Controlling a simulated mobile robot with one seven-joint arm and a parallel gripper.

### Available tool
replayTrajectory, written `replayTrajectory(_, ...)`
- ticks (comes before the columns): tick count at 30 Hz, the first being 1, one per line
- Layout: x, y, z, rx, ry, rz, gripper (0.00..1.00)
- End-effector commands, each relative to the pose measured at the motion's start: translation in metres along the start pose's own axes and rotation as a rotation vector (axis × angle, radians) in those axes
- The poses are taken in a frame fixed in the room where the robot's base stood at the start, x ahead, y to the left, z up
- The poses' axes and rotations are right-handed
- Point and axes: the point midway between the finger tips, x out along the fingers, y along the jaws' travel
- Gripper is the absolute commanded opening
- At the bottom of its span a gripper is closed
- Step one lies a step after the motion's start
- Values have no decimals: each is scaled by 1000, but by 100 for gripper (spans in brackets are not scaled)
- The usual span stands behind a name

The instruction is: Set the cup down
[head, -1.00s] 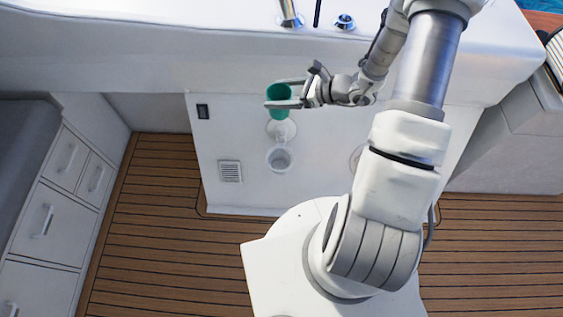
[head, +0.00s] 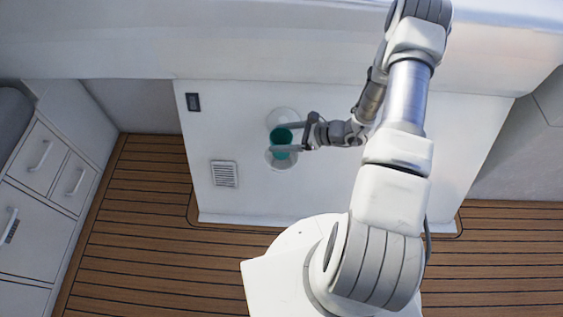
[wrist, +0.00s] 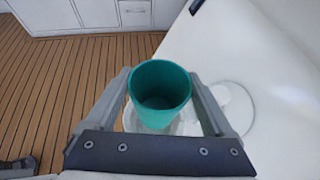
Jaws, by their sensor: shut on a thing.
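A teal cup (head: 282,138) is upright between the two fingers of my gripper (head: 277,138), in front of the white panel. In the wrist view, the cup (wrist: 160,85) shows its open, empty-looking top, with a finger at each side. My gripper is shut on it. A pale, clear-looking round holder (head: 281,161) juts from the panel directly under the cup; its rim also shows below the cup in the wrist view (wrist: 182,126). The cup hides much of the holder, and I cannot tell whether its base is inside or above it.
The white panel (head: 235,125) has a round disc (head: 283,115) behind the cup, a vent (head: 224,174) and a dark switch (head: 193,102). A white counter (head: 200,50) overhangs above. Drawers (head: 40,200) stand at left. The plank floor (head: 160,240) is clear.

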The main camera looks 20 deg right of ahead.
Motion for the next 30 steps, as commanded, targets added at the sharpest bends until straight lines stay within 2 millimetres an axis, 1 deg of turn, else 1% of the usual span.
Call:
replayTrajectory(1,7,1,-14,3,0,1,22)
replayTrajectory(3,12,1,-25,3,0,1,22)
replayTrajectory(6,18,1,-36,1,1,1,22)
replayTrajectory(11,22,1,-45,0,1,1,22)
replayTrajectory(17,34,1,-71,2,1,1,22)
replayTrajectory(19,36,0,-74,1,0,0,22)
replayTrajectory(26,35,0,-73,0,0,0,22)
replayTrajectory(30,38,0,-78,1,0,0,22)
